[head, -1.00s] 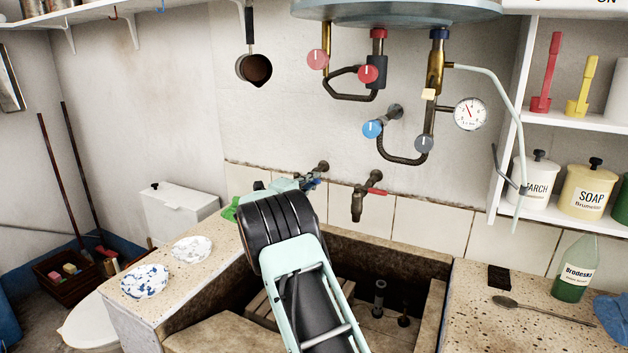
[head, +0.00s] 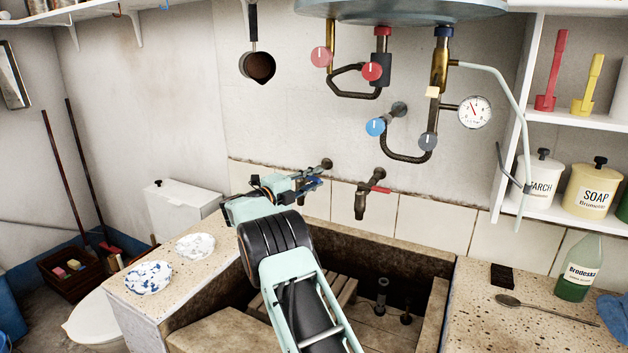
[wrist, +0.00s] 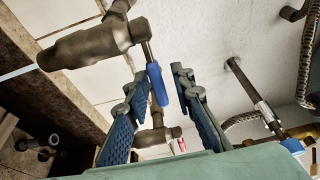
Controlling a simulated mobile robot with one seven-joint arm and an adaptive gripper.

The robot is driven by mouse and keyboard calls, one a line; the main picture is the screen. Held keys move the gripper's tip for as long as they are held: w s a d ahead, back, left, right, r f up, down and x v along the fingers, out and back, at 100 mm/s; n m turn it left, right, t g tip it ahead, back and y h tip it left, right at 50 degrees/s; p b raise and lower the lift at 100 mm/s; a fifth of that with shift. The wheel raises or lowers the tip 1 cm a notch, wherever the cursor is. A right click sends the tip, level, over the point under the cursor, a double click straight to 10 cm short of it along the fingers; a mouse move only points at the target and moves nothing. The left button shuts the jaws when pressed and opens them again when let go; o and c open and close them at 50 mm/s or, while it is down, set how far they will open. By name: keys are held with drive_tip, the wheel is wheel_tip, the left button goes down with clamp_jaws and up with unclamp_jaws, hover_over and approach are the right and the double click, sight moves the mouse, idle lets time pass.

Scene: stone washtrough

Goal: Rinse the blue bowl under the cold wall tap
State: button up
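A bowl with blue blotches on white (head: 148,278) sits on the left ledge of the stone trough; no plain blue bowl shows. The left wall tap (head: 326,164) is partly behind my gripper (head: 313,183) in the head view. In the wrist view this tap (wrist: 85,47) has a blue lever (wrist: 157,86), and a thin pale stream leaves its spout. My gripper (wrist: 160,77) is open, its blue-padded fingers on either side of the lever. Whether a finger touches the lever I cannot tell. No bowl is between the fingers.
A paler speckled dish (head: 195,246) lies behind the blotched bowl. A red-handled tap (head: 362,200) is close on the right. The stone trough (head: 405,255) lies below, with a slatted wooden rack inside. A spoon (head: 540,310) and a green bottle (head: 578,270) occupy the right ledge.

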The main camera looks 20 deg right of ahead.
drive_tip(key=v, duration=1.2)
drive_tip(key=shift+f, duration=0.1)
